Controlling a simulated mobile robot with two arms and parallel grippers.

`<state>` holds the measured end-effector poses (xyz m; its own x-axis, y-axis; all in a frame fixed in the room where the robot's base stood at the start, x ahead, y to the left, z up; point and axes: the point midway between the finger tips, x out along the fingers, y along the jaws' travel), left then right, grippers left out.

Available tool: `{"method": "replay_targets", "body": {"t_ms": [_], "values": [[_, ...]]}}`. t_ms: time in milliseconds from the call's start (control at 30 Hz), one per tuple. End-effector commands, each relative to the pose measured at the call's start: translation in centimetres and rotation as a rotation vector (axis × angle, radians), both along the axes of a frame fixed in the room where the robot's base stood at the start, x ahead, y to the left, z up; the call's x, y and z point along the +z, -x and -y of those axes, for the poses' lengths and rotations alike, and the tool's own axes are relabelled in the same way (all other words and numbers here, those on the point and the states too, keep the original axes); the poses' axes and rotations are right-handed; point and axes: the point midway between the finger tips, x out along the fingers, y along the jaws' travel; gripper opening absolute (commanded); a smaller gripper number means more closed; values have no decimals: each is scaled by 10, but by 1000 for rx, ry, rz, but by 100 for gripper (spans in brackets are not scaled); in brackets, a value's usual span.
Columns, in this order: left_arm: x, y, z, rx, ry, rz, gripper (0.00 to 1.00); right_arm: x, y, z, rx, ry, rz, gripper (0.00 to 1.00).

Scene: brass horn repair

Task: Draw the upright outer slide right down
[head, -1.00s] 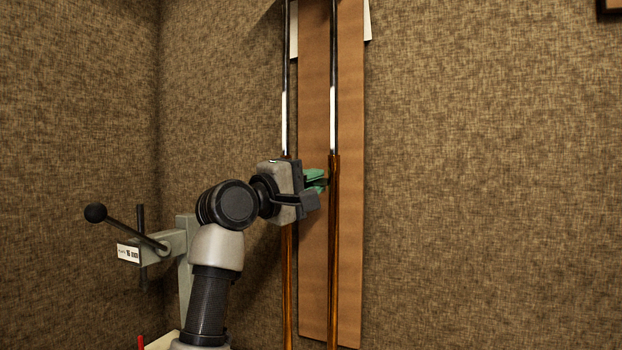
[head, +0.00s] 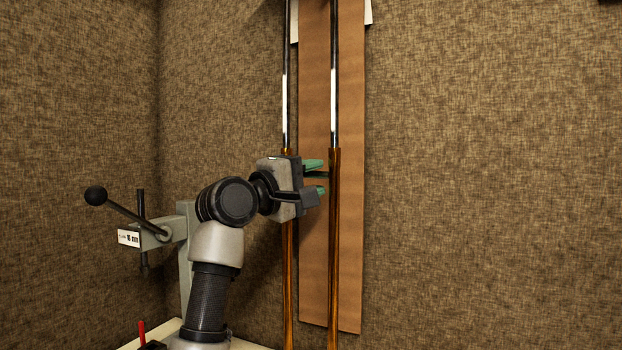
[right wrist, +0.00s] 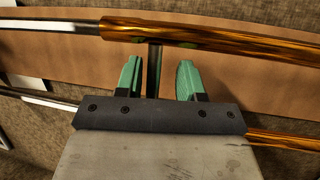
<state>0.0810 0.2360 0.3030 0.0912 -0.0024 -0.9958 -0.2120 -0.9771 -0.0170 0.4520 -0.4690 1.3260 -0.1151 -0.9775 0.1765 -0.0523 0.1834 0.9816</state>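The upright outer slide (head: 334,250) is a pair of amber-brown, shiny tubes in front of a brown board. Silver inner tubes (head: 333,90) come out of its upper ends and run up out of the head view. My right gripper (head: 315,178) is at the slide's upper part, just below the tube ends. In the right wrist view its green fingers (right wrist: 159,80) stand apart on either side of a dark cross-brace (right wrist: 154,68), with gaps showing. The brace meets the outer slide's far tube (right wrist: 230,41). The slide's lower end is out of view. My left gripper is not in view.
The brown board (head: 347,250) stands against the fabric-covered wall (head: 490,180). A grey fixture with a black ball lever (head: 96,195) stands at the left. A small red item (head: 141,330) is near the pale bench edge. Free space lies right of the slide.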

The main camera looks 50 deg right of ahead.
Motion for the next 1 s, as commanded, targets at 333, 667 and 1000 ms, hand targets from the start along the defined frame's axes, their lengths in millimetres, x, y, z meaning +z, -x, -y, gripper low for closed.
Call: {"method": "replay_targets", "body": {"t_ms": [333, 667, 1000], "values": [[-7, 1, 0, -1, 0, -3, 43, -7, -5, -33, 4, 2, 0, 38], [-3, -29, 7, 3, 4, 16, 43, -18, -12, -93, 2, 0, -1, 38], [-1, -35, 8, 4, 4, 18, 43, -20, -13, -107, 0, 0, -1, 38]]}}
